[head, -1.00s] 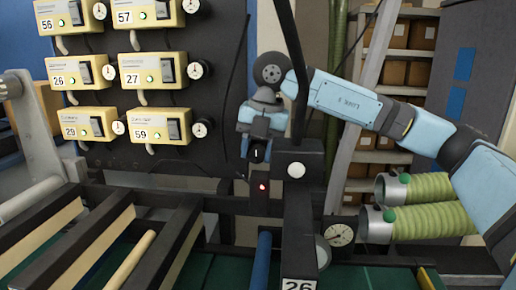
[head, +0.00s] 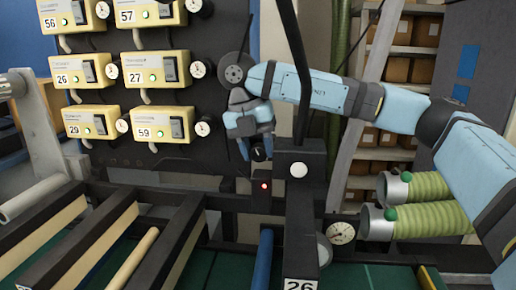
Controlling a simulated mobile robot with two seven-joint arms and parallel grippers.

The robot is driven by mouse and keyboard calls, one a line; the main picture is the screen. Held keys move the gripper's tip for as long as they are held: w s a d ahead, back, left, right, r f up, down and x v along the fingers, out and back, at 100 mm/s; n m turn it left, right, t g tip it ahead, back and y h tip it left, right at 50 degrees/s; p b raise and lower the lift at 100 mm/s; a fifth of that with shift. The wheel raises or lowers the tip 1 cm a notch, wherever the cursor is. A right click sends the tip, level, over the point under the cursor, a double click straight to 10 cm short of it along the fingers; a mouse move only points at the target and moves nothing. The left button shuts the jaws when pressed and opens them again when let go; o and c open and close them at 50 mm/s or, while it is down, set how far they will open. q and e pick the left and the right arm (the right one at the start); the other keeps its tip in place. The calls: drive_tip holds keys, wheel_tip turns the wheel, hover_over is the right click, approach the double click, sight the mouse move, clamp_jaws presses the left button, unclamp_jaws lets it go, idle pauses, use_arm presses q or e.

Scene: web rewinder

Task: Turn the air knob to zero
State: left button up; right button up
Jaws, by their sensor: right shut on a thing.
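The air knob (head: 259,154) is a small dark knob with a pale mark on its face. It sits in the middle of the head view, on the dark machine frame above a red light. The mark looks tilted, but its exact reading is too small to tell. My right gripper (head: 257,150) comes down on it from above, its hand leaning over from the upper left. It is shut on the knob, and its fingers hide part of the knob's sides. A round pressure gauge (head: 340,233) is at the lower right; its reading is unclear. My left gripper is not in view.
A dark upright post (head: 299,215) stands just right of the knob. Numbered yellow control boxes (head: 163,124) with small dials fill the panel at left. Rollers and bars (head: 130,258) lie at lower left. Green ribbed hoses (head: 432,212) are at right, shelves with boxes behind.

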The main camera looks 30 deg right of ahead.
sight(258, 145)
drive_tip(key=o, duration=0.9)
drive_tip(key=s+d+v, duration=0.1)
drive_tip(key=v, duration=0.5)
drive_tip(key=d+v, duration=0.1)
drive_tip(key=v, duration=0.6)
drive_tip(key=s+d+r+v, duration=0.1)
drive_tip(key=v, duration=0.5)
drive_tip(key=shift+s+d+r, duration=0.25)
drive_tip(key=shift+s+d, duration=0.05)
drive_tip(key=shift+d, duration=0.05)
